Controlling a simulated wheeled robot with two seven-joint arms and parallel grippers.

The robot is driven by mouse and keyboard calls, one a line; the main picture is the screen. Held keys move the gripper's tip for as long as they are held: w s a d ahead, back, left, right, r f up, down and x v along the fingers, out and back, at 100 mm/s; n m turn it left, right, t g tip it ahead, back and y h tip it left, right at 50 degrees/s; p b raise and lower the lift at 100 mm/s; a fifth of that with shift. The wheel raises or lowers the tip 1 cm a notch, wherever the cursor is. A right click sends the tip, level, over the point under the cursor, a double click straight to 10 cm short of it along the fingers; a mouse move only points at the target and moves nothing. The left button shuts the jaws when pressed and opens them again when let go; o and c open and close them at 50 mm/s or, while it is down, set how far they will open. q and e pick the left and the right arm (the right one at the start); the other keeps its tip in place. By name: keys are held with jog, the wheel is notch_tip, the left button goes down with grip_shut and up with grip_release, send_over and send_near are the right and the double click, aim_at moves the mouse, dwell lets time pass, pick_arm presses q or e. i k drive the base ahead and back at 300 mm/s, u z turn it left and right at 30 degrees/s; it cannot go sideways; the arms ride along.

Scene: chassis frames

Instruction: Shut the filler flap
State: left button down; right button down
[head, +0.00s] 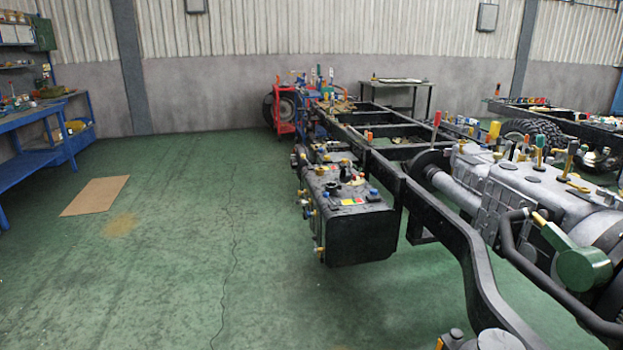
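A black box-shaped tank (362,238) hangs on the near left side of a black chassis frame (440,212). Its top carries a dark round cap or fitting (332,188), small coloured labels and several blue and yellow fittings. I cannot make out a filler flap or tell its state at this distance. Neither of my grippers is in view.
Green floor (190,270) lies open left of the chassis, with a flat brown board (95,196) on it. A blue workbench (30,145) stands at the far left. A red cart (283,112) stands behind the tank. A grey engine or gearbox (530,190) fills the right.

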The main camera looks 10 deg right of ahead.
aim_at(532, 151)
jog(key=i, duration=2.8)
jog(key=z, duration=2.5)
jog(key=k, duration=0.1)
jog(key=u, duration=0.35)
jog(key=i, duration=0.1)
jog(key=z, duration=0.2)
